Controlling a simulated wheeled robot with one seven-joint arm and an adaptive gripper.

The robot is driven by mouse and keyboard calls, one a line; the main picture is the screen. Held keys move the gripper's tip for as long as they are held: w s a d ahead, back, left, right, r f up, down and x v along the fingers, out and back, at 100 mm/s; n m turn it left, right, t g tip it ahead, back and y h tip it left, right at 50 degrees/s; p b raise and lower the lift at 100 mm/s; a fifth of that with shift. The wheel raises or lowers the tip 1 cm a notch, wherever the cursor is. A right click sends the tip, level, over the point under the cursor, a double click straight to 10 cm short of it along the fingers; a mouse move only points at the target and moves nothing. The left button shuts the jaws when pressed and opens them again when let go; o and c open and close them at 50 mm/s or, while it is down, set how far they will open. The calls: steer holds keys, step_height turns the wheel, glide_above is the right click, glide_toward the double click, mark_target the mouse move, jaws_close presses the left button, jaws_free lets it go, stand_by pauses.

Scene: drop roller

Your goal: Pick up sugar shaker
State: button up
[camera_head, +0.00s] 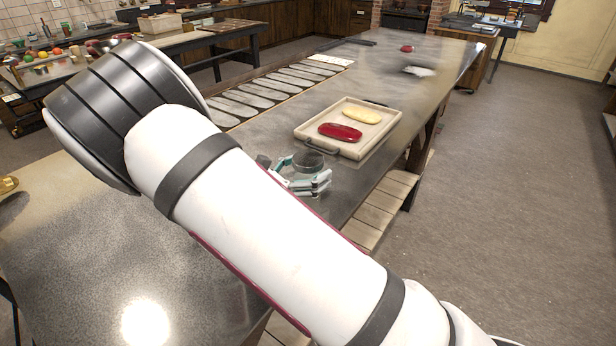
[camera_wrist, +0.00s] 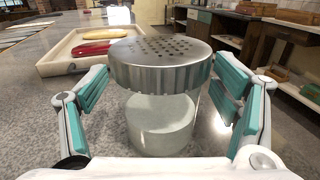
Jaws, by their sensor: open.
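The sugar shaker (camera_wrist: 160,110) stands upright on the table in the wrist view, with a perforated metal lid and a clear glass body with pale contents. In the head view only its dark round top (camera_head: 309,161) shows clearly. My gripper (camera_wrist: 160,95) is open, with one finger on each side of the shaker and visible gaps between the fingers and the glass. In the head view my gripper (camera_head: 305,180) is at the shaker, partly hidden behind my arm.
A pale wooden tray (camera_head: 301,131) with a red and a yellow oblong piece lies just beyond the shaker. A row of oval shapes (camera_head: 262,92) runs along the table's left side. The table's right edge is close to the shaker. A small red object (camera_head: 407,48) lies far back.

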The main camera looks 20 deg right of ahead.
steer(key=c, duration=1.5)
steer(key=shift+r, duration=0.1)
